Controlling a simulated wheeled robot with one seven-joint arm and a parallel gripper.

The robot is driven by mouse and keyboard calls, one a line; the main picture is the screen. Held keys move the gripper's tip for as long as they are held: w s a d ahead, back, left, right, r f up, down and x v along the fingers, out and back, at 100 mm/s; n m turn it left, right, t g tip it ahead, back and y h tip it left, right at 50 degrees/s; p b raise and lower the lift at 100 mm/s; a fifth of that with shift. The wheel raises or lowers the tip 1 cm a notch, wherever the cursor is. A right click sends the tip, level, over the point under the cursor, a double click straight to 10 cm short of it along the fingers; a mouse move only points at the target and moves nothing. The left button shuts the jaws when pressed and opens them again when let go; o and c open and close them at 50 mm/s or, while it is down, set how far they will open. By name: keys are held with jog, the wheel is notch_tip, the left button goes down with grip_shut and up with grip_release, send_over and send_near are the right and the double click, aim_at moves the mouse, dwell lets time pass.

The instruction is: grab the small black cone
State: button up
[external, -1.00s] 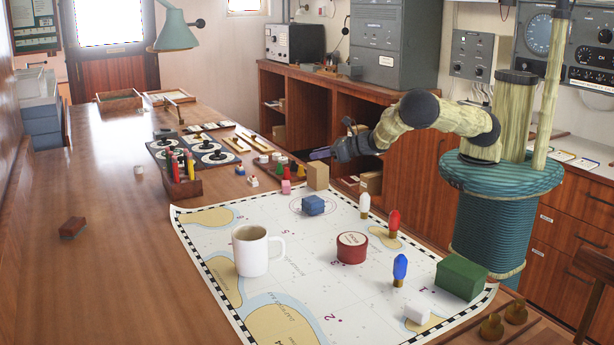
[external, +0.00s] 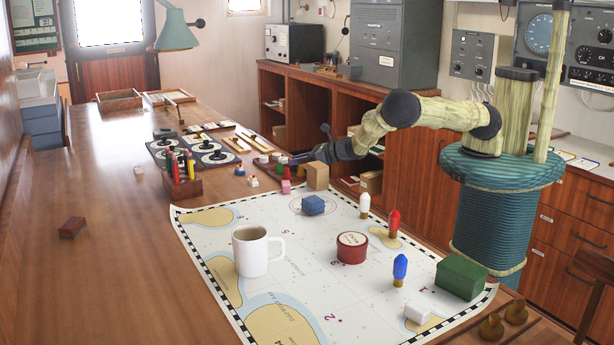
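My gripper (external: 289,160) has its narrow dark-purple fingers pointing left, low over the small wooden tray (external: 262,168) behind the cardboard-coloured block. A green cone-like piece (external: 279,172) and a red piece (external: 287,174) stand close to the fingers, just below them in the picture. I cannot pick out the small black cone; the fingers and the block may hide it. The fingers are too small here to tell whether they are open or shut.
The chart (external: 300,262) holds a white mug (external: 252,251), a red tin (external: 352,248) and several bulbs. Bare tabletop (external: 130,250) lies left.

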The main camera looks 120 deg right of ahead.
jog(key=shift+w+d+f, duration=0.1)
jog(key=shift+w+d, duration=0.05)
jog(key=shift+d, duration=0.05)
dwell(0.4)
grip_shut()
notch_tip(320, 180, up, 10)
jog(key=b, duration=0.1)
dwell(0.4)
